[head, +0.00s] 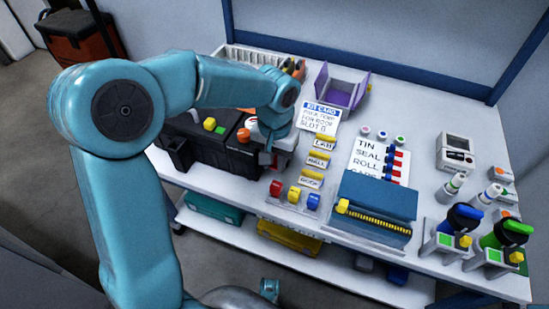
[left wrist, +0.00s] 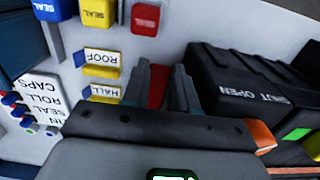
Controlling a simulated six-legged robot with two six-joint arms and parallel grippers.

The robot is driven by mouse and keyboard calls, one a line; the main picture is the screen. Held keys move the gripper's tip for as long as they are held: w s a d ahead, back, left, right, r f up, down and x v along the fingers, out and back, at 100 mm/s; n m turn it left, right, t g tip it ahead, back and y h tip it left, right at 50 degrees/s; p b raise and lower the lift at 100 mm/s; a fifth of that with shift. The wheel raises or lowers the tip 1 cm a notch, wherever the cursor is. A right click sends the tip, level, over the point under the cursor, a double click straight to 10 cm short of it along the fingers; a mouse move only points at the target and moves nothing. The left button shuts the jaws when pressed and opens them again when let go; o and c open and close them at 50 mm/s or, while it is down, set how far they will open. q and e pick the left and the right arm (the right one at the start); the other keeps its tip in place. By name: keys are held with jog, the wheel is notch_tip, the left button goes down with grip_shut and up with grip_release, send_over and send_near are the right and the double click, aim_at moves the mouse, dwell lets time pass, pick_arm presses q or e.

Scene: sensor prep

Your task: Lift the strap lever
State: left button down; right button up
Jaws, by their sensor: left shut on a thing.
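My left gripper (head: 266,156) reaches down at the right end of the black case (head: 225,152) in the head view. In the left wrist view my left gripper (left wrist: 160,85) has its two dark fingers closed on a red piece (left wrist: 157,86). This looks like a lever, but its base is hidden and I cannot tell for sure that it is the strap lever. The black case (left wrist: 250,85), with white lettering on it, is just right of the fingers there. The arm hides part of the case's back in the head view.
Red (head: 277,188), yellow (head: 293,194) and blue (head: 313,201) seal blocks stand at the table's front edge. Yellow-topped label cards (head: 318,161) stand just right of the gripper. A blue box (head: 378,196) is further right. A purple open bin (head: 340,87) is behind.

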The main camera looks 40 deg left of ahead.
aim_at(274, 167)
pick_arm(q)
jog(key=r+g+p, duration=0.1)
jog(key=p, duration=0.3)
jog(key=w+r+g+p, duration=0.1)
jog(key=r+g+p, duration=0.1)
jog(key=p, duration=0.3)
jog(key=shift+a+h, duration=0.15)
jog(key=shift+h, duration=0.25)
jog(key=g+p, duration=0.1)
jog(key=p, duration=0.1)
jog(key=w+g+p, duration=0.1)
jog(key=p, duration=0.1)
jog(key=g+p, duration=0.1)
jog(key=p, duration=0.1)
jog(key=shift+w+a+r+h+p, duration=0.2)
jog(key=shift+w+h+p, duration=0.1)
jog(key=shift+h, duration=0.1)
jog(key=shift+w+g, duration=0.3)
jog(key=shift+g, duration=0.5)
jog(key=shift+w+a+r+g+h+p, duration=0.15)
jog(key=shift+w+g+h+p, duration=0.25)
jog(key=shift+g, duration=0.5)
jog(key=shift+w, duration=0.15)
jog(key=c, duration=1.2)
grip_release()
jog(key=shift+o, duration=0.2)
jog(key=shift+r, duration=0.1)
